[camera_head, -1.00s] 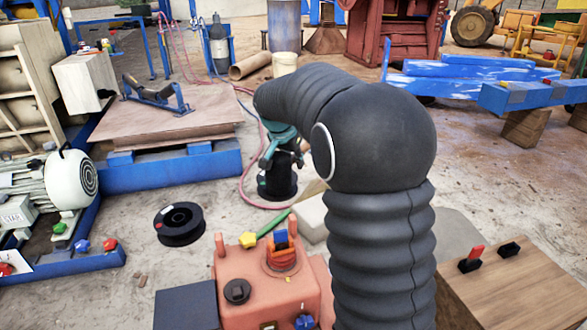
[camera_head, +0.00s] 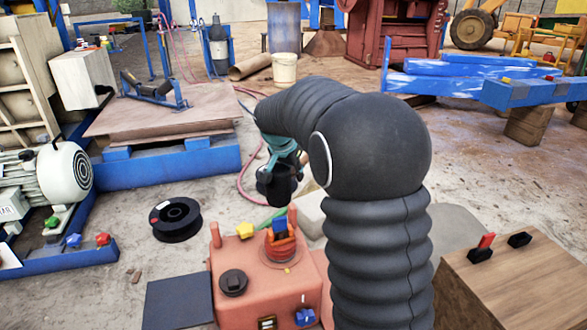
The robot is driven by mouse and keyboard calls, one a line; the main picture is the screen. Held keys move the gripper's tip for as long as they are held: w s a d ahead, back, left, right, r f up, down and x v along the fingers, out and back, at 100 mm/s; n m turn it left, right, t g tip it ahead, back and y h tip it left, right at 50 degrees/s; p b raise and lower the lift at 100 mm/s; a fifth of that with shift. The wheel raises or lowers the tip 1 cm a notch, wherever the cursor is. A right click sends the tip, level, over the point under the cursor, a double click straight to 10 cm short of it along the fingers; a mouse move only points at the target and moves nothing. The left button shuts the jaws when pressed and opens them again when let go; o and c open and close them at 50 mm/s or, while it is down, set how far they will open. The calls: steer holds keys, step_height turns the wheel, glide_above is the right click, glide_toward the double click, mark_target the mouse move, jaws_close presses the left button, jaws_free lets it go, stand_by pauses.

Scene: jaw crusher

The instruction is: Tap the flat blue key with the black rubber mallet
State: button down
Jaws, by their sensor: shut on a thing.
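My gripper (camera_head: 284,158), with teal parts, is partly hidden behind my dark ribbed arm. It is shut on the black rubber mallet (camera_head: 276,187), whose thick black head hangs below it. The mallet is beyond the red box (camera_head: 251,267) in the picture. The flat blue key (camera_head: 280,225) stands up from a round red fitting on top of this box. The mallet head shows just above the key in the picture, and a gap seems to lie between them. The mallet's handle and my fingertips are mostly hidden.
A yellow knob (camera_head: 245,230), a black cap (camera_head: 233,282) and a blue knob (camera_head: 305,317) are on the red box. A black spool (camera_head: 176,219) lies on the floor at left. A wooden crate (camera_head: 515,285) stands at right.

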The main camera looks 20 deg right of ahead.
step_height(320, 180, down, 6)
steer(key=b, duration=0.2)
steer(key=shift+r+p, duration=1.8)
steer(key=shift+r, duration=0.95)
step_height(320, 180, up, 4)
steer(key=p, duration=0.5)
steer(key=shift+f, duration=0.1)
steer(key=shift+f+b, duration=0.1)
steer(key=shift+b, duration=0.2)
steer(key=shift+p, duration=0.85)
